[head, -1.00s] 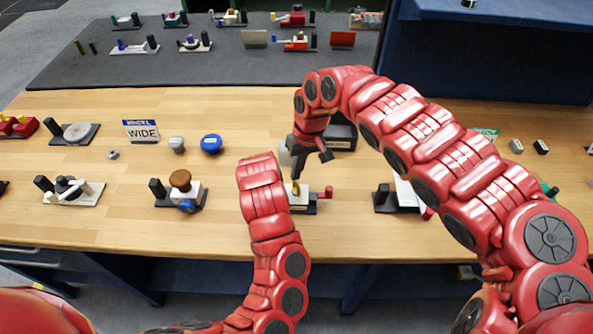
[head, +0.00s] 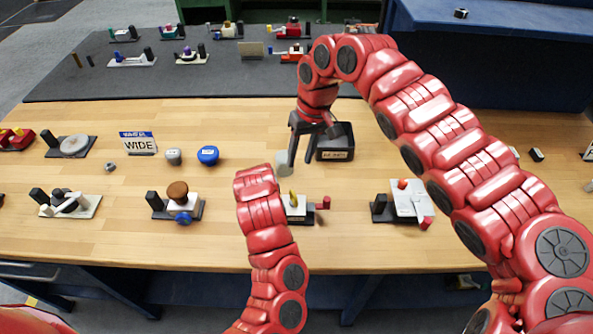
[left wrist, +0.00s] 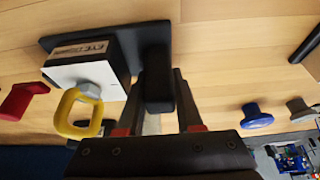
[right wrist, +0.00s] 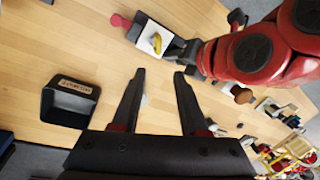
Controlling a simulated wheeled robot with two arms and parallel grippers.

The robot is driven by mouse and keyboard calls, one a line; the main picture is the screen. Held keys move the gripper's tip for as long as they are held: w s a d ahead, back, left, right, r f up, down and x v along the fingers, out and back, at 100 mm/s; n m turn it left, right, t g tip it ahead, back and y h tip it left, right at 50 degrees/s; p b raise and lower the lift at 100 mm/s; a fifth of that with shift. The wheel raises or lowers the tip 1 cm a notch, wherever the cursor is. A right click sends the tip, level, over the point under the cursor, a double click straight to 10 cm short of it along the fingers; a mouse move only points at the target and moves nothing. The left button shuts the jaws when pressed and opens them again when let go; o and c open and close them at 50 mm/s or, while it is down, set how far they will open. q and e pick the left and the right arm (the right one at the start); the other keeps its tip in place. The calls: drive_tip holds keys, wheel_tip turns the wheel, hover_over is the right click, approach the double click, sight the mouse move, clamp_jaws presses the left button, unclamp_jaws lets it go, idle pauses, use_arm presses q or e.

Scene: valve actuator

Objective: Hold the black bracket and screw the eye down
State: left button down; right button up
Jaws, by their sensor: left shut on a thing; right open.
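The yellow eye (left wrist: 78,113) stands on its bolt on a white block (left wrist: 92,70) labelled EYE, on a black base. The black bracket (left wrist: 157,70) is an upright post beside the block; my left gripper (left wrist: 158,95) is shut on it. In the head view my left arm hides that gripper and the bracket; the eye (head: 292,198) shows just right of the arm. My right gripper (head: 306,160) is open and empty above and behind the eye. In the right wrist view the eye (right wrist: 155,42) lies beyond the open fingers (right wrist: 160,75), apart from them.
A black labelled bin (head: 335,142) stands behind, right of my right gripper. A red-knobbed part (head: 325,203) sits right of the block. Other fixtures stand left (head: 180,205) and right (head: 407,200). Bare wood lies between them.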

drive_tip(key=shift+d+r, duration=0.2)
drive_tip(key=shift+r, duration=0.8)
